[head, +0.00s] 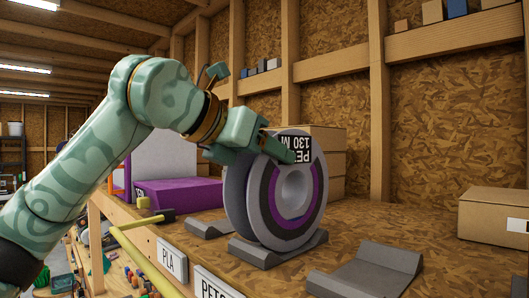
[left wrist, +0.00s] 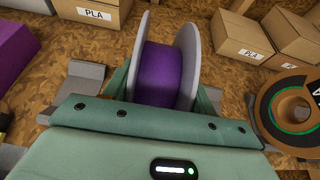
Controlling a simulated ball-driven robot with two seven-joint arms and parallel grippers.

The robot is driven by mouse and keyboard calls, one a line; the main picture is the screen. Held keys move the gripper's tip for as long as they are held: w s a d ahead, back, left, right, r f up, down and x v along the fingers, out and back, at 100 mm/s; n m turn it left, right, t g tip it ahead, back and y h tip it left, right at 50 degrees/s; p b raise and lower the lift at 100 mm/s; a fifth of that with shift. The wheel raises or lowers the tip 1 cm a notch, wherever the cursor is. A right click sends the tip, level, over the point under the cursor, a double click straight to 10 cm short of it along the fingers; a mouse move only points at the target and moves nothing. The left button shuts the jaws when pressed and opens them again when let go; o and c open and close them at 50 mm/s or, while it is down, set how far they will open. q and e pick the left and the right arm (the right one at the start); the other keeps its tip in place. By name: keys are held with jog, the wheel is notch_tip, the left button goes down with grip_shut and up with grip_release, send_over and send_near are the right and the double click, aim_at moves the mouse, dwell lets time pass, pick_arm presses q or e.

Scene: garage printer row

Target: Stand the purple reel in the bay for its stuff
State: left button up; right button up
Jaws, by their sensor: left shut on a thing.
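The purple reel (head: 305,212) has grey flanges and purple filament. It stands upright at the middle grey cradle (head: 282,254) in the head view, low in its hollow and seemingly touching it. Its black and white label, partly covered, reads "PET…" and "130 M". My left gripper (head: 282,148) is shut on the reel's upper edge. In the left wrist view the purple winding (left wrist: 160,75) shows between the two fingers. A plate reading "PETG", partly cut off (head: 214,287), is on the shelf edge before this cradle. My right gripper is not in view.
An empty cradle (head: 370,268) lies to the right, another (head: 208,228) to the left by the PLA plate (head: 171,265). A purple machine (head: 178,192) stands left. Boxes (head: 325,150) stand behind. A brown-rimmed reel (left wrist: 290,105) shows in the wrist view.

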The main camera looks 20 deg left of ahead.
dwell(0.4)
pick_arm(q)
jog(key=o, duration=2.1)
jog(key=shift+f, duration=0.15)
jog(key=shift+s, duration=0.1)
jog(key=b+v, duration=0.2)
jog(key=v, duration=1.4)
jog(key=shift+s+a, duration=0.1)
jog(key=shift+a, duration=0.1)
